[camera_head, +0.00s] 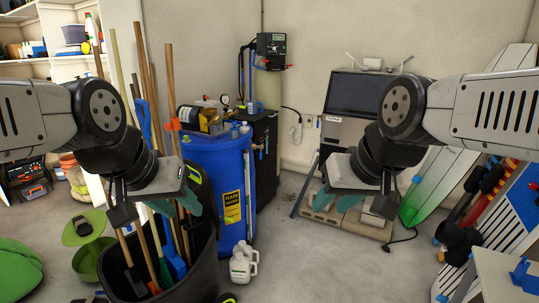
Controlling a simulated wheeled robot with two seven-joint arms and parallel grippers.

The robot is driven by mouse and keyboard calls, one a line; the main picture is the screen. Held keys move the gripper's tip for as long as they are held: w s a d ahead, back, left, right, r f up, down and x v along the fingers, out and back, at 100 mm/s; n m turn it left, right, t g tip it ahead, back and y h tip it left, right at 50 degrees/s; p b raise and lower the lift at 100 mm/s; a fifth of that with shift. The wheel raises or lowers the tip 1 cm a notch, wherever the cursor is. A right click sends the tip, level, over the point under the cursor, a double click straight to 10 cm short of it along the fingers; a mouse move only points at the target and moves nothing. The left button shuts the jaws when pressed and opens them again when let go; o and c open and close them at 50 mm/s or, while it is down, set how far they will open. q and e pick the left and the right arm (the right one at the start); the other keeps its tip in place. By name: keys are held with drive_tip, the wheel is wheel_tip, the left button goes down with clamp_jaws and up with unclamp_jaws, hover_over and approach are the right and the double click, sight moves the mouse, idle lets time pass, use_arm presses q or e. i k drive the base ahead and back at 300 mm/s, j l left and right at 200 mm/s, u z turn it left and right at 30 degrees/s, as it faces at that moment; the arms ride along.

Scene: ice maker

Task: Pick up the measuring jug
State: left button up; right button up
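I cannot make out a measuring jug with certainty. A small blue object (525,275) lies on a white table at the bottom right, cut by the picture edge, and its shape is unclear. My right gripper (334,202) is in front of the ice maker (352,112), also with teal fingertips apart and empty.
A blue rain barrel (222,180) stands behind my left gripper. A dark bin (200,262) holds long-handled tools. The white table (494,276) is at bottom right, near a blue rack (520,207). The floor (315,265) in the middle is clear.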

sight(252, 106)
drive_tip(key=i+l+z, duration=0.2)
drive_tip(key=i+z, duration=0.15)
drive_tip(key=i, duration=0.15)
drive_tip(key=i+z, duration=0.35)
drive_tip(key=i, duration=0.2)
drive_tip(key=i+z, duration=0.35)
drive_tip(key=i, duration=0.2)
drive_tip(key=i+j+u, duration=0.1)
drive_tip(key=i+u, duration=0.15)
drive_tip(key=i, duration=0.25)
drive_tip(key=i+u, duration=0.3)
drive_tip(key=i, duration=0.2)
drive_tip(key=i+l+u, duration=0.1)
drive_tip(key=i+u, duration=0.15)
drive_tip(key=i, duration=0.3)
drive_tip(key=i+l+u, duration=0.25)
drive_tip(key=i, duration=0.25)
drive_tip(key=i+j+u, duration=0.1)
drive_tip(key=i, duration=0.5)
drive_tip(key=i+j+u, duration=0.1)
drive_tip(key=i, duration=0.5)
